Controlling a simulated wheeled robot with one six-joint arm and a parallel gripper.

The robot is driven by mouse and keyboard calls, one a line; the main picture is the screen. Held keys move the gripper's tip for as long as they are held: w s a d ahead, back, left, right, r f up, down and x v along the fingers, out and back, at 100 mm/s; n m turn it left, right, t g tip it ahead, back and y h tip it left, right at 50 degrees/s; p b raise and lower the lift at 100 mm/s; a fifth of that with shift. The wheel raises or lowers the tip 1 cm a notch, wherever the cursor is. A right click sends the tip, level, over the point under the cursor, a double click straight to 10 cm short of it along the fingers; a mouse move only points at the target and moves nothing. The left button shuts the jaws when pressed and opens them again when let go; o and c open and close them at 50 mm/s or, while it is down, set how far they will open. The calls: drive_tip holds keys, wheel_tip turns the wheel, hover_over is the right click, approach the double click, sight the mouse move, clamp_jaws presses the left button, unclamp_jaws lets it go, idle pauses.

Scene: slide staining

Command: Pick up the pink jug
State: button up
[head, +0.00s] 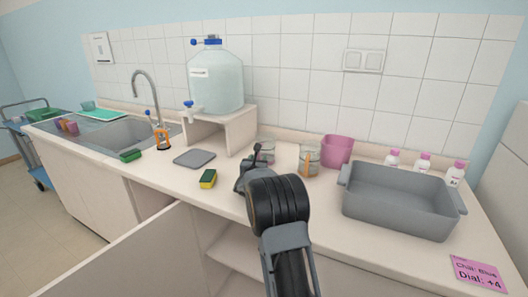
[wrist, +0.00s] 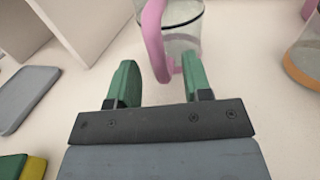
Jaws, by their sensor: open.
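The pink jug (wrist: 153,38) is a clear jug with a thick pink handle. It stands at the top middle of the wrist view, its handle facing me. In the head view the jug (head: 266,143) is partly hidden behind my gripper (head: 257,157). In the wrist view my gripper (wrist: 160,78) is open, with a green finger on each side. The lower end of the handle lies just ahead of and between the fingertips. I cannot tell whether they touch it. Nothing is held.
A jug with orange (head: 308,160) stands right of the pink jug, before a pink bin (head: 337,150). A grey basin (head: 400,200) is farther right. A sponge (head: 208,179) and grey mat (head: 194,158) lie left. The water-bottle stand (head: 235,132) is behind left.

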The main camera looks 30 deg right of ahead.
drive_tip(key=shift+x, duration=1.05)
drive_tip(key=shift+c, duration=0.2)
clamp_jaws()
